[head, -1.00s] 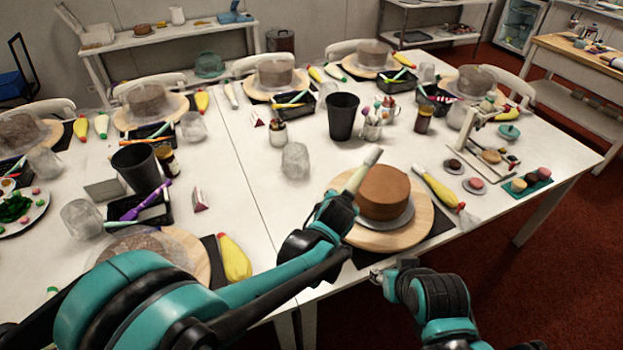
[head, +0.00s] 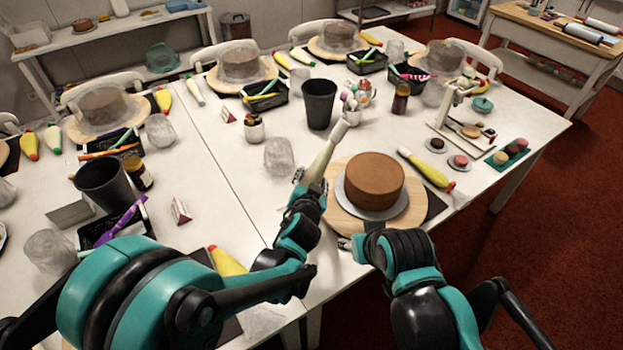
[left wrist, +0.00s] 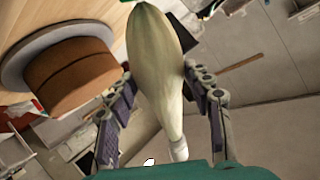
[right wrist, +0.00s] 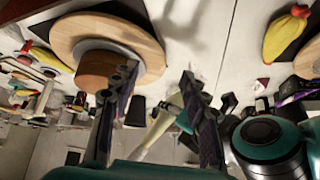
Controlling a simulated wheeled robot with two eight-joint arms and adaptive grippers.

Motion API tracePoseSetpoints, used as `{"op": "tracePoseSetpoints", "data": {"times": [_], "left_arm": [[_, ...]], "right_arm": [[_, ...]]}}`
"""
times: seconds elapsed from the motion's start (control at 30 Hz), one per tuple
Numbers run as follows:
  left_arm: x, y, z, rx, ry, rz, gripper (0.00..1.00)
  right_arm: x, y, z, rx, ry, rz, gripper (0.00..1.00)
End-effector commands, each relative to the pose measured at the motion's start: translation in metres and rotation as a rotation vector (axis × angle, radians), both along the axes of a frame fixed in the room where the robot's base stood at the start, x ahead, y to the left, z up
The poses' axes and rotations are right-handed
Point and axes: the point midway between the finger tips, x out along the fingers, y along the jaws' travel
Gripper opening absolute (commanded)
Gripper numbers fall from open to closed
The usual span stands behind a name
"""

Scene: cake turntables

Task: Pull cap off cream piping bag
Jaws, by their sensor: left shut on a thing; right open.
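My left gripper (head: 310,183) is shut on the cream piping bag (head: 322,160), left of the brown cake. The bag is pale and slants up to the right, with its whitish capped end (head: 340,129) uppermost. In the left wrist view the bag (left wrist: 155,60) lies between the fingers, and its narrow whitish end (left wrist: 179,150) points down the picture. My right gripper (head: 346,243) is open and empty, low at the front edge of the turntable. In the right wrist view the bag (right wrist: 165,122) shows between the open fingers (right wrist: 157,75), beyond them and apart.
The brown cake (head: 374,182) sits on a grey plate on the wooden turntable (head: 408,214), close right of the bag. A yellow piping bag (head: 425,168) lies further right. A black cup (head: 319,104) and clear tumbler (head: 278,157) stand behind.

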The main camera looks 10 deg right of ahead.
Motion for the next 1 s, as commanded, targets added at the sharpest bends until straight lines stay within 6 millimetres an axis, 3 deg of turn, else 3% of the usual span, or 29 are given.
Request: {"op": "tracePoseSetpoints", "data": {"times": [0.17,0.5,0.7,1.0], "left_arm": [[0.000,0.000,0.000,0.000,0.000,0.000,0.37],[0.000,0.000,0.000,0.000,0.000,0.000,0.37],[0.000,0.000,0.000,0.000,0.000,0.000,0.37],[0.000,0.000,0.000,0.000,0.000,0.000,0.37]], "right_arm": [[0.030,-0.001,0.037,0.175,0.085,-0.209,0.45],[0.116,-0.010,0.113,0.608,0.352,-0.811,0.45],[0.167,-0.024,0.145,0.814,0.530,-1.173,0.45],[0.234,-0.057,0.171,1.020,0.829,-1.713,0.45]]}}
